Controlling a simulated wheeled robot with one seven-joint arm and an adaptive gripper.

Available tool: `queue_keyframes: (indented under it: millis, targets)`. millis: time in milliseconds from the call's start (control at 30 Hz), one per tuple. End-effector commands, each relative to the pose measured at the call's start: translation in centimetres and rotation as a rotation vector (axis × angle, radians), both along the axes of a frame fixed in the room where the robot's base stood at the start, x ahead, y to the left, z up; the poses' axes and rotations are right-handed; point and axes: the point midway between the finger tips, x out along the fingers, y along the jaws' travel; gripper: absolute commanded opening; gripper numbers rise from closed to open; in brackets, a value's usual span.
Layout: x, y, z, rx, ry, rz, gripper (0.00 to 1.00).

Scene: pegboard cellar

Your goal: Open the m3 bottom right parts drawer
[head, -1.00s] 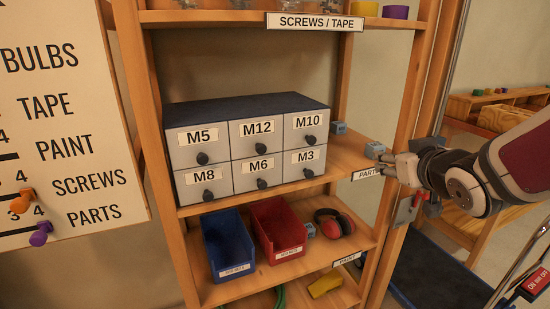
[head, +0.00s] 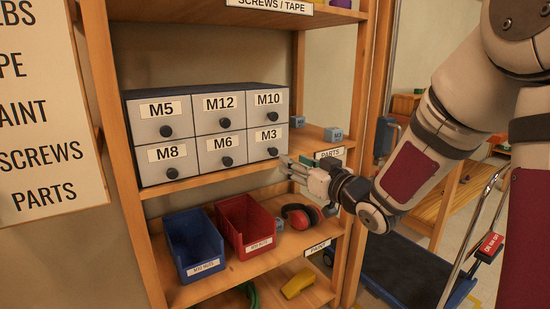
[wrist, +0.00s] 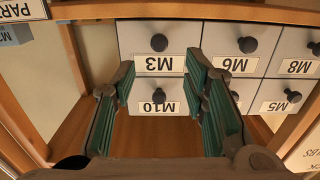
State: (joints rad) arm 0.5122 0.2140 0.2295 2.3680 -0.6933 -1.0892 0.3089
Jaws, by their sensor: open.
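The grey parts cabinet (head: 205,90) stands on a wooden shelf, with labelled drawers in two rows. The M3 drawer (head: 266,151) is at bottom right, its face level with the others, so it looks closed. My gripper (head: 285,165) is open and empty, just right of and below the M3 knob in the head view. In the wrist view my gripper (wrist: 161,68) has its green-padded fingers either side of the M3 label, apart from the knob.
The M10 drawer (head: 268,113) is directly above M3, and M6 (head: 220,150) is to its left. A wooden post (head: 373,130) stands right of the shelf. Small grey blocks (head: 333,134) sit right of the cabinet. Blue (head: 195,240) and red (head: 247,225) bins are below.

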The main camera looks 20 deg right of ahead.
Motion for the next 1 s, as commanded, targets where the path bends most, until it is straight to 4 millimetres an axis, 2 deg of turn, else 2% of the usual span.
queue_keyframes:
  millis: [100, 300, 500, 900, 933, 1000]
  targets:
    - [2.4, 0.9, -0.2, 0.000, -0.001, 0.003, 0.40]
    - [5.8, 2.0, -0.2, 0.001, 0.000, 0.002, 0.40]
    - [8.1, 2.6, -0.1, 0.001, 0.001, 0.000, 0.40]
    - [8.8, 2.9, 0.0, 0.000, 0.001, -0.001, 0.40]
    - [8.8, 2.9, 0.0, 0.000, 0.001, -0.001, 0.38]
    - [8.8, 2.9, 0.0, 0.001, 0.001, -0.001, 0.22]
